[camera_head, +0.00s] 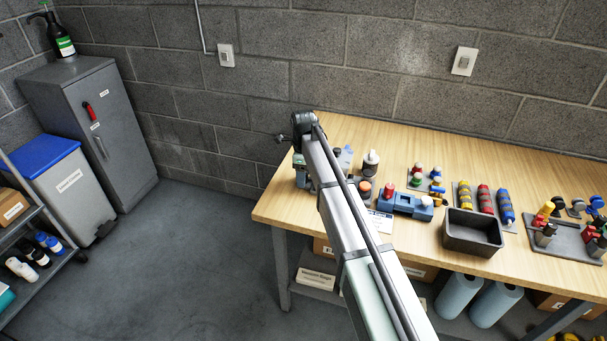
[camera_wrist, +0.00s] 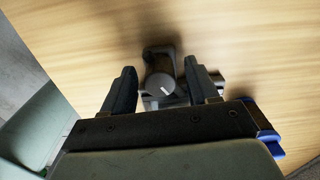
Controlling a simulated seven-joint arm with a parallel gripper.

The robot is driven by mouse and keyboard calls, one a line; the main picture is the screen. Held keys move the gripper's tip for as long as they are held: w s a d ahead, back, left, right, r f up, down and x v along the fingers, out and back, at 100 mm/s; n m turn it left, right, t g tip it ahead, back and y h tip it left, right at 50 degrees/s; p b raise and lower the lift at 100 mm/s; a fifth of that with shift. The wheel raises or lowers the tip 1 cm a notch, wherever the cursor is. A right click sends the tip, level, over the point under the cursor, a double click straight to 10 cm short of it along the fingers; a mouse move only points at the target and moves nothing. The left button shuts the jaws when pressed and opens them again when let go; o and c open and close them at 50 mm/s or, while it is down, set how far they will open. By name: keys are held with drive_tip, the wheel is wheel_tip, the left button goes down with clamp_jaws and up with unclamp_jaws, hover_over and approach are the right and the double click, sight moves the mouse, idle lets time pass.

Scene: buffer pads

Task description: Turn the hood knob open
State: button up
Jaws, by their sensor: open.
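A round dark grey knob (camera_wrist: 158,84) with a short white mark shows in the wrist view, on a grey fixture (camera_wrist: 151,51) with an arched frame at the wooden table. The white mark lies roughly sideways, tilted slightly. My gripper (camera_wrist: 159,67) is open, with one dark finger left of the knob and one right of it. Gaps show between the fingers and the knob, so it is not gripped. The height of the fingertips relative to the knob is hard to tell. In the head view my arm reaches to the table's left end, and I cannot make out the knob there.
On the wooden table (camera_head: 337,128), a white-and-dark bottle (camera_head: 370,163), a blue fixture (camera_head: 406,204) and a black bin (camera_head: 473,234) stand right of my arm. Several coloured parts lie farther right. A concrete-block wall (camera_head: 390,60) rises behind. Bare wood surrounds the fixture's far side.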

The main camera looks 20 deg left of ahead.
drive_tip(key=shift+c, duration=0.4)
drive_tip(key=c, duration=1)
drive_tip(key=shift+o, duration=0.2)
drive_tip(key=shift+n, duration=2.9)
drive_tip(key=o, duration=1)
drive_tip(key=shift+o, duration=0.2)
